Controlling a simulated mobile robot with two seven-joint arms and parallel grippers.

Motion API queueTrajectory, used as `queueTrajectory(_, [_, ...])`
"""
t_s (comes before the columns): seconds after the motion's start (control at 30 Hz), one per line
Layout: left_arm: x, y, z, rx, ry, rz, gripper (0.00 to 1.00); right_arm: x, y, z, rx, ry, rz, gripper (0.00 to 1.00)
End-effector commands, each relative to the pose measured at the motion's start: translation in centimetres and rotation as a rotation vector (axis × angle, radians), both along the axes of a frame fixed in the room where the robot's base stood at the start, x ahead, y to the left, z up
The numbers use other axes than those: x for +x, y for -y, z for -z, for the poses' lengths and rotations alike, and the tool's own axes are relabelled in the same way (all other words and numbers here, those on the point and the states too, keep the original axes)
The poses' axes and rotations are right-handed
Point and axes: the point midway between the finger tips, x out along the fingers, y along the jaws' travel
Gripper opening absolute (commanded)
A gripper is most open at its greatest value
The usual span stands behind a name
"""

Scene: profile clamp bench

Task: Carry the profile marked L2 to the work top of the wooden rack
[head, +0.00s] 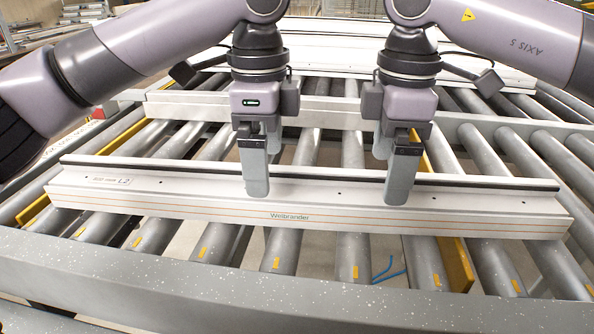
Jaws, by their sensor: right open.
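The profile marked L2 (180,198) is a long white bar with a dark strip along its top, thin orange lines and the word "Weibrander". Its L2 label is near the left end. It lies across the rollers, nearest me. My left gripper (264,172) is at the profile left of its middle, and my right gripper (391,178) is right of its middle. Both look open, the near fingers overlapping the front face and the far fingers partly hidden. I cannot tell how deep they reach around it. The wooden rack is not clearly in view.
The roller conveyor (300,299) has a grey speckled front rail and yellow bars between rollers. Another white profile (185,107) lies farther back, with more white bars behind it. Long stock (40,27) is stacked at the back left. A blue piece (388,272) shows below the rollers.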

Motion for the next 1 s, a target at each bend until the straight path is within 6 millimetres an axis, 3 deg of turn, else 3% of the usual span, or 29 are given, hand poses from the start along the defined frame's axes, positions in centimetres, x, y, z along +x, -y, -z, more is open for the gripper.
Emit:
queueTrajectory(0.53, [0.0,0.0,0.4,0.004,0.002,0.000,1.00,0.0,0.1,0.4,-0.005,0.001,0.001,1.00])
queueTrajectory(1.0, [0.0,-0.1,6.3,0.003,0.001,-0.001,1.00,0.0,0.1,6.3,-0.004,0.001,0.001,1.00])
